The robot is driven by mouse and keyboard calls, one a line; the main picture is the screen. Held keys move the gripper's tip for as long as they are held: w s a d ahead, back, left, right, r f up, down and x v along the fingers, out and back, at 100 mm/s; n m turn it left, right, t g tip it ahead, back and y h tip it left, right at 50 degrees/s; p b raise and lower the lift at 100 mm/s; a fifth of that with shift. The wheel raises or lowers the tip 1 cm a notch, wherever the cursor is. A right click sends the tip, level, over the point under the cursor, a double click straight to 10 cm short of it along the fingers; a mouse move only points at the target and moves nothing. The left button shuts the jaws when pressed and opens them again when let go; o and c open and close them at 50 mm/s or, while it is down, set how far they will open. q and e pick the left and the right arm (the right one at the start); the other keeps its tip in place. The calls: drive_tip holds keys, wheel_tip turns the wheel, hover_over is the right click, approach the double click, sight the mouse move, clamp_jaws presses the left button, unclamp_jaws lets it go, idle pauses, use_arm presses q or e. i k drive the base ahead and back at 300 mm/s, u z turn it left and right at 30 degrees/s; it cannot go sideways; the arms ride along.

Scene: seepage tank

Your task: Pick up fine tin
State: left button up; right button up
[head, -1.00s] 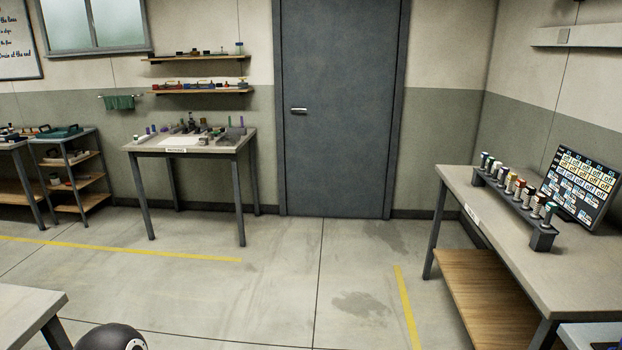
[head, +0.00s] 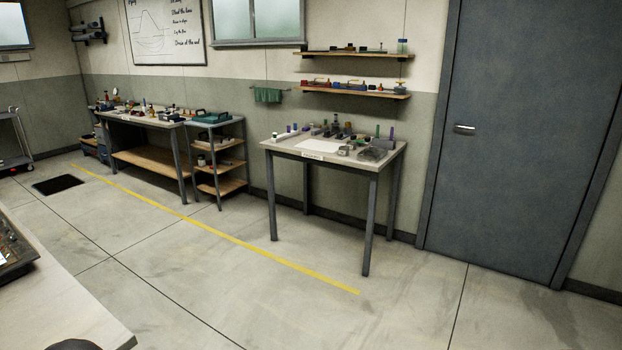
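I cannot pick out the fine tin for certain. Small tins and other small items stand on the small table (head: 290,153) by the back wall, too small to read any label. A grey round container (head: 343,151) sits near that table's front right. Neither of my grippers shows in the head view.
A workbench (head: 150,122) and a shelf unit (head: 214,135) stand along the back wall at left. Two wall shelves (head: 352,91) hang above the small table. A pale table (head: 60,310) fills the near left corner. Open floor (head: 270,290) lies between.

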sight(343, 150)
drive_tip(key=u, duration=0.4)
drive_tip(key=i, duration=1.8)
drive_tip(key=u, duration=0.2)
drive_tip(key=i, duration=1.85)
drive_tip(key=z, duration=0.65)
drive_tip(key=i, duration=1.5)
drive_tip(key=z, duration=0.5)
